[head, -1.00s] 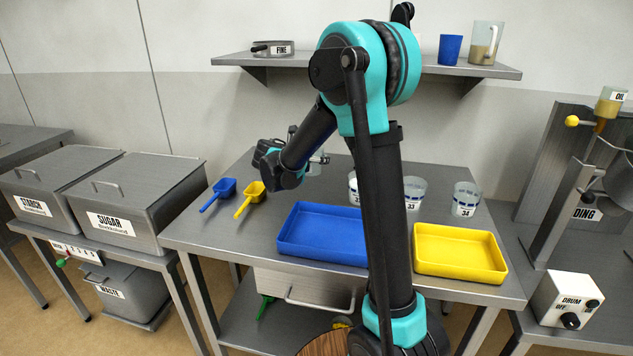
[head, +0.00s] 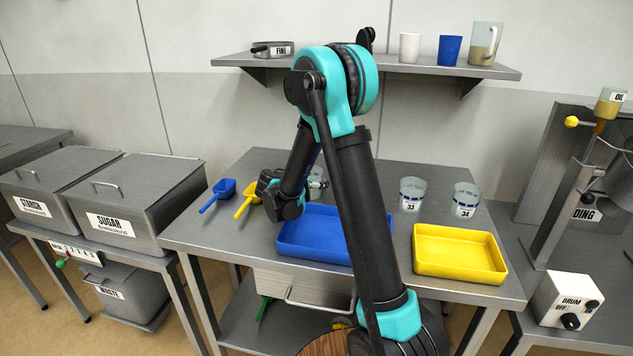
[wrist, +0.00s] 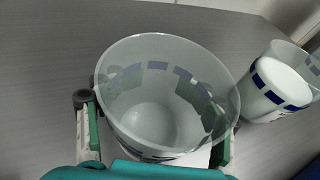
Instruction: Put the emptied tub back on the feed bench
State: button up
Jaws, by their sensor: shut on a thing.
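A clear, empty tub (wrist: 150,118) with a blue-marked band stands upright between the fingers of my gripper (wrist: 160,108) in the wrist view. The gripper is shut on it, one finger on each side. The grey feed bench (wrist: 55,45) lies beneath; I cannot tell whether the tub touches it. In the head view my forearm hides most of the gripper, and only a small part of the held tub (head: 318,177) shows, behind the blue tray. The bench (head: 225,240) carries the trays and other tubs.
Another tub with white contents (wrist: 283,85) stands close right of the held one. Tubs 33 (head: 411,196) and 34 (head: 465,201) stand right of my arm. A blue tray (head: 310,238), yellow tray (head: 460,254), blue scoop (head: 221,190) and yellow scoop (head: 253,196) lie on the bench.

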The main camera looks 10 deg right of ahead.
jog(key=shift+f, duration=0.1)
jog(key=o, duration=1.5)
jog(key=shift+s+a+r, duration=0.2)
jog(key=shift+a+r, duration=0.05)
jog(key=v, duration=1.1)
jog(key=shift+s+r, duration=0.15)
jog(key=shift+a, duration=0.1)
